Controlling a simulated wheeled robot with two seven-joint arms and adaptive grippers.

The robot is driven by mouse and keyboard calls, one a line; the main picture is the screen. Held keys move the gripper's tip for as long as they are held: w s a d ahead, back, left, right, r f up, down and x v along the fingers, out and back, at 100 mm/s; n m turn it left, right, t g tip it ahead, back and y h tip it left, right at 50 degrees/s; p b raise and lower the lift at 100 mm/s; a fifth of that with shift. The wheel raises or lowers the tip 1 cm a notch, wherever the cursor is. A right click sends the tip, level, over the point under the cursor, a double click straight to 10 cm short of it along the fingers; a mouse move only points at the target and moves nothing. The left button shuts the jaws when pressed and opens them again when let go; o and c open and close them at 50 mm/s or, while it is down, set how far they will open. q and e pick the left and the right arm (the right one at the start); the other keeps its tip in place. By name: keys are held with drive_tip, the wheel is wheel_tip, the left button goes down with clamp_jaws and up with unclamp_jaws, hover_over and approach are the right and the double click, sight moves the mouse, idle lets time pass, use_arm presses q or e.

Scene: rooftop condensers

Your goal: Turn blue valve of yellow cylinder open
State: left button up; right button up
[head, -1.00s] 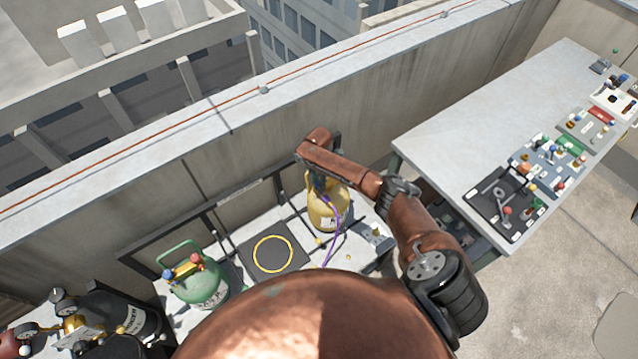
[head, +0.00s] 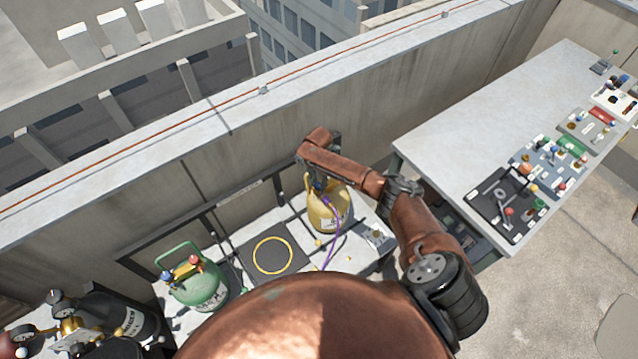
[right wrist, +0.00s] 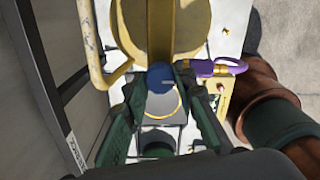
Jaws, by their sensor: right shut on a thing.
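The yellow cylinder (head: 327,210) stands on the low bench by the parapet, upright, with a purple hose (head: 338,232) on it. My right arm reaches over its top and hides most of the valve in the head view. In the right wrist view the blue valve (right wrist: 160,77) sits between the fingertips of my right gripper (right wrist: 163,85). The gripper is shut on the blue valve, and the yellow cylinder (right wrist: 190,20) is just beyond it. The purple hose fitting (right wrist: 205,68) is right of the valve. My left gripper is not in view.
A green cylinder (head: 204,287) with red and blue valves stands to the left. A dark mat with a yellow ring (head: 250,258) lies between the cylinders. The parapet wall (head: 235,155) runs close behind. A grey table (head: 455,135) with tools is at the right.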

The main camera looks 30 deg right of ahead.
sight(318, 184)
drive_tip(key=o, duration=1.2)
drive_tip(key=shift+c, duration=0.2)
wheel_tip(318, 184, up, 12)
